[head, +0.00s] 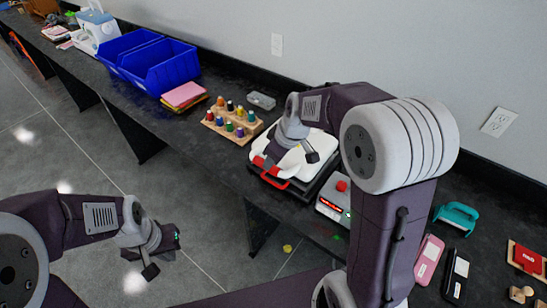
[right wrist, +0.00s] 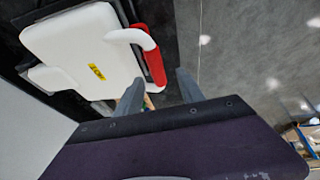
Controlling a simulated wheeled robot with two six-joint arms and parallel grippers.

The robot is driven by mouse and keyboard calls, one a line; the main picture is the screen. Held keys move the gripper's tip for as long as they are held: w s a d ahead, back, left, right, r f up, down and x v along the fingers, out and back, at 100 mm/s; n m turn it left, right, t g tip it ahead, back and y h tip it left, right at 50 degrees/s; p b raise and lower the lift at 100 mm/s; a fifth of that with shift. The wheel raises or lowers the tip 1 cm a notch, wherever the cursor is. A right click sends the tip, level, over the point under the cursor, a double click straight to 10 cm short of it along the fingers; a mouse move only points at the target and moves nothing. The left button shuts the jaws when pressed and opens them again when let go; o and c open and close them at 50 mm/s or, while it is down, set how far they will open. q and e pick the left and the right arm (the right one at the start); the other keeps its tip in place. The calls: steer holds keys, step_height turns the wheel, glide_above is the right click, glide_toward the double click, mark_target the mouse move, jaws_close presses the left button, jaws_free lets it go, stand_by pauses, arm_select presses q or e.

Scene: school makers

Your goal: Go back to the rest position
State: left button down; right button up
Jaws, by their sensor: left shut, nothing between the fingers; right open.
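My left gripper (head: 160,256) hangs over the open floor at the lower left of the head view, away from the table. It is shut and empty. My right gripper (head: 290,158) is just above or in front of the white heat press (head: 297,168) on the black table; the exact gap cannot be told. In the right wrist view my right gripper (right wrist: 160,90) has its two fingers apart with nothing held. The press's white lid (right wrist: 85,45) with a yellow label and its red-and-white handle (right wrist: 153,60) lie beyond the fingers.
The long black table (head: 232,165) runs along the wall. Blue bins (head: 172,70), a wooden rack of colourful bottles (head: 232,125) and a grey control box (head: 333,203) with a red knob stand on it. A teal tool (head: 457,216) lies at right.

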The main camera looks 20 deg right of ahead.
steer(key=s+d+f+m+g, duration=0.1)
steer(key=s+f+m, duration=0.3)
steer(key=s, duration=0.4)
steer(key=s+d+f+m+g+h, duration=0.1)
steer(key=s+f+m, duration=0.3)
steer(key=s, duration=0.5)
steer(key=shift+s+d+g+h, duration=0.3)
steer(key=shift+d+g, duration=0.2)
steer(key=shift+d, duration=0.15)
